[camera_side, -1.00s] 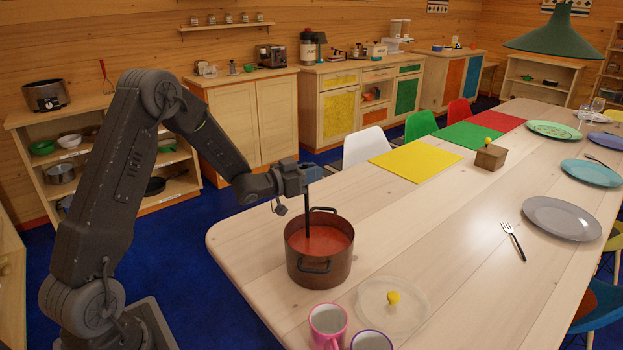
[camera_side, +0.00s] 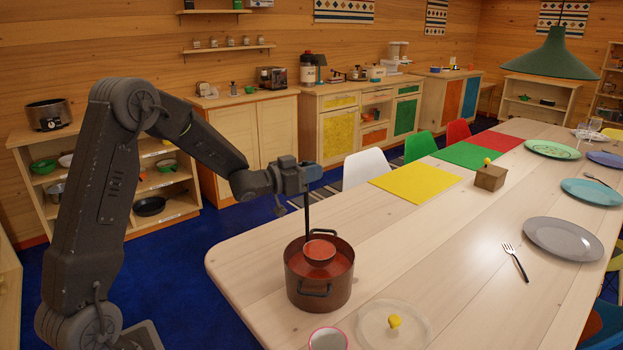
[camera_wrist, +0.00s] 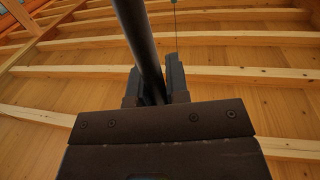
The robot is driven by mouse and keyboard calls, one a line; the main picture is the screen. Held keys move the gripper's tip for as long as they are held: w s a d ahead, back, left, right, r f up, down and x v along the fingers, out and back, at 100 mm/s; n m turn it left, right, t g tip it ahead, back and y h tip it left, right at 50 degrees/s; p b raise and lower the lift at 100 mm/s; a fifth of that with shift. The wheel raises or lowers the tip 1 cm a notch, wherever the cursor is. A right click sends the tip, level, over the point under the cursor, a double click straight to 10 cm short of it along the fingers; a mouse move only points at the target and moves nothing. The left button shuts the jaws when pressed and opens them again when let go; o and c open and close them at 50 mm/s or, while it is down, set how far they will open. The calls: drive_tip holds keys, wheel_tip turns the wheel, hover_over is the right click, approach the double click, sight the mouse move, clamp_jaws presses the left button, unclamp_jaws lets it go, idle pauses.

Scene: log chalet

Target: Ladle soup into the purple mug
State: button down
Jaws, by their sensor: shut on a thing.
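My gripper (camera_side: 308,174) is shut on the dark handle of the ladle (camera_side: 307,215), above the copper pot (camera_side: 318,289). The ladle hangs about upright, and its bowl, with red soup in it, shows at the pot's mouth above the red soup (camera_side: 341,268). In the wrist view the ladle handle (camera_wrist: 139,38) runs up from between the fingers of my gripper (camera_wrist: 157,86). Whether the bowl is clear of the soup all round is hard to tell. A pink-rimmed mug (camera_side: 327,340) is cut off by the bottom edge. The purple mug is out of view.
A clear lid with a yellow knob (camera_side: 395,322) lies right of the pot. A yellow mat (camera_side: 416,184), a wooden box (camera_side: 490,178), a grey plate (camera_side: 563,238) and a fork (camera_side: 515,262) are further off. The table between the pot and plate is clear.

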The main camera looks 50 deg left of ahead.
drive_tip(key=shift+r, duration=2.05)
drive_tip(key=shift+r, duration=1.95)
drive_tip(key=s+d+f+m+g+h, duration=0.1)
drive_tip(key=s+d+m+g+h, duration=0.2)
drive_tip(key=d, duration=0.9)
drive_tip(key=s+d+m+g+h, duration=0.1)
drive_tip(key=d+m+g+h, duration=0.3)
drive_tip(key=d, duration=0.8)
drive_tip(key=s+d+f+m+g+h, duration=0.15)
drive_tip(key=d+h, duration=0.35)
drive_tip(key=d, duration=0.8)
drive_tip(key=a, duration=0.8)
drive_tip(key=shift+r+m+t, duration=0.35)
drive_tip(key=shift+r, duration=0.05)
drive_tip(key=shift+s, duration=0.1)
